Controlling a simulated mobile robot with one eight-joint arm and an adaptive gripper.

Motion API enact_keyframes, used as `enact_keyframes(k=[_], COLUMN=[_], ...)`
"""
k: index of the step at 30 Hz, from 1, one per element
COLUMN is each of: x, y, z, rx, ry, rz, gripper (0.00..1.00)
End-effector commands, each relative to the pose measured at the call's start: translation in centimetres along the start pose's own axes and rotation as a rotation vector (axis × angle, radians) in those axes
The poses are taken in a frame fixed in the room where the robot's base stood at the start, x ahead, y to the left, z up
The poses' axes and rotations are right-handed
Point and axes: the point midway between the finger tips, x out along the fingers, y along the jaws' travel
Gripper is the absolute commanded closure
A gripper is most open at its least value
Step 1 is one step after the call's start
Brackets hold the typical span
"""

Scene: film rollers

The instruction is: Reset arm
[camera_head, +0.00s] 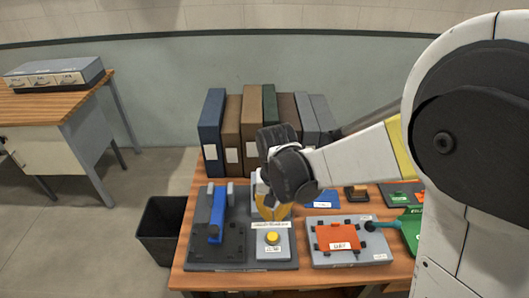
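My arm reaches in from the right, over the wooden table (192,283). My gripper (272,208) points down behind the yellow button on the grey box, with dark wrist parts above it. Its yellowish fingers are partly hidden by the wrist, so I cannot tell whether they are open or shut or whether they touch anything.
A dark device with a blue lever (217,215) stands at the left, beside a grey box with a yellow button (272,238). An orange plate (338,237) sits on a grey base to the right. Several binders (211,130) stand behind. A black bin (160,230) is left of the table.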

Motion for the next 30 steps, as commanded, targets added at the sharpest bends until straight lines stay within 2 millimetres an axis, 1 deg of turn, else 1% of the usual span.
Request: enact_keyframes(k=[2, 5, 8, 11, 12, 15, 19, 21, 24, 27, 30], x=[0.0, -0.8, -2.8, -5.7, -6.8, -9.5, -12.0, -12.9, -13.8, -14.2, -14.4], y=[0.0, 0.5, 1.7, 3.7, 4.6, 6.8, 9.4, 10.6, 12.1, 13.1, 13.6], z=[0.0, 0.1, 0.6, 1.5, 2.0, 3.4, 5.7, 6.9, 8.4, 9.5, 10.1], rx=[0.000, 0.001, 0.000, -0.002, -0.004, -0.008, -0.015, -0.018, -0.023, -0.027, -0.031], ry=[0.001, 0.015, 0.057, 0.131, 0.166, 0.255, 0.372, 0.433, 0.510, 0.567, 0.604], rz=[0.000, -0.005, -0.018, -0.035, -0.041, -0.051, -0.052, -0.047, -0.036, -0.024, -0.015], gripper=[1.00, 1.00, 1.00, 1.00, 1.00, 1.00, 1.00, 1.00, 1.00, 1.00, 1.00])
